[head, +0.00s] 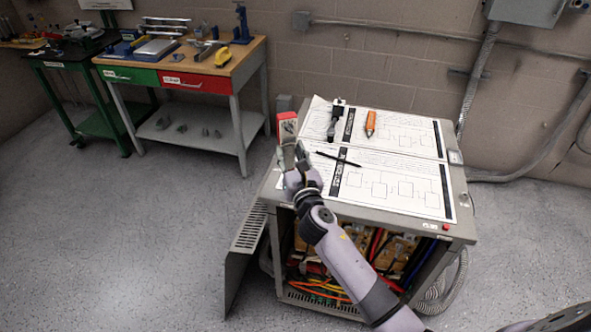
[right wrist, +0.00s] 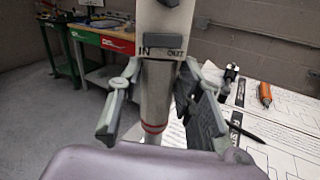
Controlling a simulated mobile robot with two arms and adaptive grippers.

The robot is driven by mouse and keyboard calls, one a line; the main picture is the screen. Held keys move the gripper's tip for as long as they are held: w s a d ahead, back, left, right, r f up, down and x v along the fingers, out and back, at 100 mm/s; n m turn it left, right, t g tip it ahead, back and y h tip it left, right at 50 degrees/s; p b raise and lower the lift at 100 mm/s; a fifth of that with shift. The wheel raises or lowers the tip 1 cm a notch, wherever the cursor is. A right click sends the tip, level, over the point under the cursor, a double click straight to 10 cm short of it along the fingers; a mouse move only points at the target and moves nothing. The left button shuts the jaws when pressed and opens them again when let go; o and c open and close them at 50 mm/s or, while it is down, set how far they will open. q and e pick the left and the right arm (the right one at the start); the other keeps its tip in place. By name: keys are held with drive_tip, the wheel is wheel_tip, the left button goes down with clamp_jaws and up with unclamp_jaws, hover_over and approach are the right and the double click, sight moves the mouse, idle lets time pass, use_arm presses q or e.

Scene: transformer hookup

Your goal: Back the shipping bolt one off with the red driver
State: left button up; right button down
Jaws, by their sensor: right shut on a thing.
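My right gripper (head: 297,165) is at the left edge of the cabinet top. In the right wrist view its fingers (right wrist: 158,112) are closed around the grey shaft of a tool that stands roughly upright. I take this tool for the red driver (head: 287,128); its red and white head rises above the fingers. In the right wrist view the driver (right wrist: 165,45) shows a pale body with an IN/OUT slider and a red band low on the shaft. Its lower end is hidden. I cannot make out shipping bolt one. My left gripper is not in view.
Printed sheets (head: 395,183) cover the cabinet top (head: 350,205). A black-and-grey device (head: 336,115), an orange tool (head: 371,123) and a black pen (head: 338,158) lie there. The cabinet front is open, with wiring inside (head: 310,270). A workbench (head: 240,75) stands behind left; floor between is clear.

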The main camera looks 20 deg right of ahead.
sight(290, 169)
drive_tip(key=shift+w+r, duration=0.25)
drive_tip(key=shift+r, duration=0.05)
drive_tip(key=shift+r, duration=0.1)
drive_tip(key=shift+f+b, duration=2.3)
drive_tip(key=shift+f, duration=0.35)
drive_tip(key=shift+s, duration=0.1)
drive_tip(key=shift+f+b, duration=0.6)
drive_tip(key=shift+f, duration=0.2)
